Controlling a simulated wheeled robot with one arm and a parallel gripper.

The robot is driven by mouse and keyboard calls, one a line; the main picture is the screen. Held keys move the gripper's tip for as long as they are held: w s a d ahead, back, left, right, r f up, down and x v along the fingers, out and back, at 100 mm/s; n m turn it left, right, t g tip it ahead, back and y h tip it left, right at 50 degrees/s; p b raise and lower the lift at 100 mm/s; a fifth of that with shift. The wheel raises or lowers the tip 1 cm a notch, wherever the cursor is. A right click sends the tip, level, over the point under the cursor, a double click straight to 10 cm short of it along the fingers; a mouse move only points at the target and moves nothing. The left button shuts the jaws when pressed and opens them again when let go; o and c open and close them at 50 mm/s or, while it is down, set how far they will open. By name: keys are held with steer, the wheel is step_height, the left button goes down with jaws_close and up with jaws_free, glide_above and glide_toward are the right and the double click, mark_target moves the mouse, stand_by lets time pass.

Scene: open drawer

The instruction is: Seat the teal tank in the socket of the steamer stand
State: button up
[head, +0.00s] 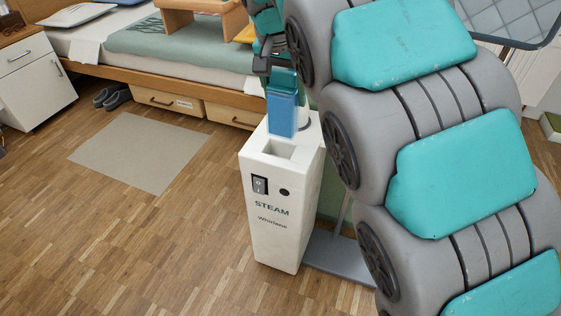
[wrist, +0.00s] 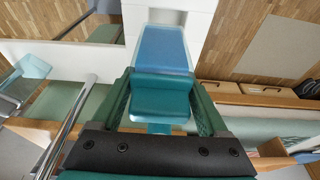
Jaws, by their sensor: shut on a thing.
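The teal tank (head: 283,112) has a blue, see-through body and a teal top. My gripper (head: 272,65) is shut on the teal top, and the tank hangs below it, roughly upright. In the wrist view the tank's blue body (wrist: 162,48) points away from my gripper (wrist: 162,100), with a finger on each side of the teal top. The white steamer stand (head: 275,205) is upright on the floor, marked "STEAM". Its rectangular socket (head: 278,150) shows empty in the top, just below the tank's lower end in the picture. The exact height gap cannot be told.
My large arm fills the right of the head view. A bed (head: 190,72) with drawers (head: 168,103) stands behind the stand. A white cabinet (head: 33,85) and dark slippers (head: 112,97) are at left.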

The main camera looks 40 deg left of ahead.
mark_target(275, 95)
steer(key=shift+s+a, duration=0.15)
steer(key=shift+a, duration=0.15)
steer(key=shift+f, duration=5)
steer(key=shift+f, duration=0.1)
steer(key=o, duration=1.5)
steer(key=v, duration=1.2)
